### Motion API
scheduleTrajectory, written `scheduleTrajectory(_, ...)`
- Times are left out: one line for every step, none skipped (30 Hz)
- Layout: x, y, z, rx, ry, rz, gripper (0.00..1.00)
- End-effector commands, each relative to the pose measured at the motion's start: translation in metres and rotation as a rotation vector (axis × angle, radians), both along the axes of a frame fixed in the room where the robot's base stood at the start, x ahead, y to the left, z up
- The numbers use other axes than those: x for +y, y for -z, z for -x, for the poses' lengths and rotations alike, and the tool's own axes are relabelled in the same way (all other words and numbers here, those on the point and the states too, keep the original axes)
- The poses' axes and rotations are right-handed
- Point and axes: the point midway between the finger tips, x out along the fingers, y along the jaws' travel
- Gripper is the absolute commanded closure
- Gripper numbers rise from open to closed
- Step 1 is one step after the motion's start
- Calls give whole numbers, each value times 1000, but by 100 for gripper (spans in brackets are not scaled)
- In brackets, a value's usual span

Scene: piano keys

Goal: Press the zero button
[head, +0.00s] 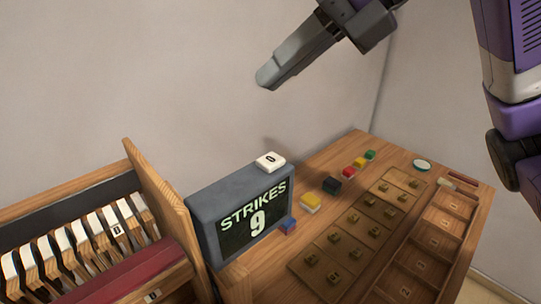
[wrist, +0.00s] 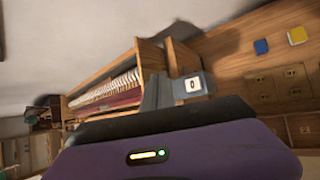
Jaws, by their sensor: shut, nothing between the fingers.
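The white zero button (head: 270,160), marked with a dark 0, sits on top of a dark grey box whose screen (head: 254,217) reads "STRIKES 9". In the wrist view the zero button (wrist: 193,85) shows just right of my fingertips. My gripper (head: 266,77) is shut and empty. In the head view it hangs in the air above the box, apart from the button. In the wrist view my gripper (wrist: 156,88) covers part of the box.
A wooden piano (head: 160,195) with white keys stands left of the box. The wooden table (head: 330,160) on the right holds coloured blocks (head: 334,185), a panel of small knobs (head: 352,232) and a compartment tray (head: 440,225). The wall rises behind.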

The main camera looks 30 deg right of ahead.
Motion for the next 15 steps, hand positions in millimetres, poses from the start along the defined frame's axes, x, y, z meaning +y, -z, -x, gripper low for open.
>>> scheduleTrajectory(0, 0, 0, 0, 1, -2, 100)
scheduleTrajectory(0, 0, 0, 0, 1, -2, 100)
scheduleTrajectory(0, 0, 0, 0, 1, -3, 100)
scheduleTrajectory(0, 0, 0, 0, 1, -3, 100)
scheduleTrajectory(0, 0, 0, -1, 1, -3, 100)
scheduleTrajectory(0, 0, 0, -1, 1, -3, 100)
scheduleTrajectory(0, 1, 0, -1, 1, -4, 100)
scheduleTrajectory(0, 2, 0, -1, 1, -4, 100)
scheduleTrajectory(0, 3, 0, 0, 2, -4, 100)
scheduleTrajectory(0, 4, 0, -1, 2, -5, 100)
scheduleTrajectory(0, 6, 0, -1, 2, -5, 100)
scheduleTrajectory(0, 9, 0, -1, 2, -5, 100)
scheduleTrajectory(0, 11, 0, -1, 2, -5, 100)
scheduleTrajectory(0, 14, 0, -2, 4, -4, 100)
scheduleTrajectory(0, 18, 0, -1, 3, -4, 100)
